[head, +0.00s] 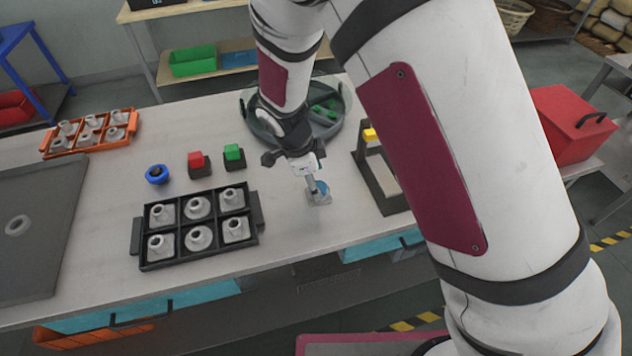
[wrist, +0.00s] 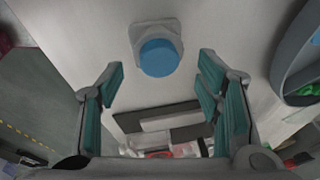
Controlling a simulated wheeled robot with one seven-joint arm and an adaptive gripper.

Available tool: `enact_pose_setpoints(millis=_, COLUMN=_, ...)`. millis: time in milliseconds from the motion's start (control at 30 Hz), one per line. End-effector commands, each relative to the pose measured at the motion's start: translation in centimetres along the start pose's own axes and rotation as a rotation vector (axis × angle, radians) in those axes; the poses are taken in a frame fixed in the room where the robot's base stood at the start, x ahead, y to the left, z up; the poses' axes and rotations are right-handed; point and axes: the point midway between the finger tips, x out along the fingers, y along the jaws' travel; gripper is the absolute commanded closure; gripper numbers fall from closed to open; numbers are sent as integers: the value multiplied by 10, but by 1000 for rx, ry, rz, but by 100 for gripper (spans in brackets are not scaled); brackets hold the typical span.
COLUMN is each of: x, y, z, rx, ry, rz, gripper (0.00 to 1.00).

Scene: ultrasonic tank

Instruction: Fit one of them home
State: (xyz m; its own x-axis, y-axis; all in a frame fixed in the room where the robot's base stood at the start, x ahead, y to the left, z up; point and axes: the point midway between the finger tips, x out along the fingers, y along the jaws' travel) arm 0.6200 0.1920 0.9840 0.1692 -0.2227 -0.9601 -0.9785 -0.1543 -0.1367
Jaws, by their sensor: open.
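A small grey metal piece with a blue round face (head: 322,188) stands on the table below my gripper (head: 308,172). In the wrist view its blue face (wrist: 160,57) lies ahead of and between my teal-padded fingers, apart from them. My gripper is open and empty. Several grey flanged fittings (head: 198,207) sit in a black compartment tray (head: 143,263). More such fittings (head: 91,120) sit in an orange tray (head: 58,153) at the back left. A grey plate (head: 40,260) at the left carries a light ring (head: 18,225).
A round tank (head: 345,96) with green pieces is behind my arm. A dark frame with a yellow block (head: 369,134) stands right of my gripper.

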Motion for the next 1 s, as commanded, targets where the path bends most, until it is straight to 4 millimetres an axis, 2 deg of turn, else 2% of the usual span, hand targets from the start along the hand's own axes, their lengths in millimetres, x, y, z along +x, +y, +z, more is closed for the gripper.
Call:
enact_pose_setpoints(millis=33, x=-12, y=-1, z=1, rx=1, ry=-3, rz=-3, gripper=41)
enact_pose_setpoints(millis=200, x=-48, y=-1, z=1, rx=1, ry=-3, rz=-4, gripper=41)
enact_pose_setpoints(millis=400, x=-80, y=0, z=0, rx=1, ry=-1, rz=-1, gripper=41)
enact_pose_setpoints(millis=600, x=-94, y=1, z=0, rx=1, ry=0, rz=2, gripper=41)
enact_pose_setpoints(millis=1000, x=-95, y=1, z=0, rx=1, ry=0, rz=2, gripper=41)
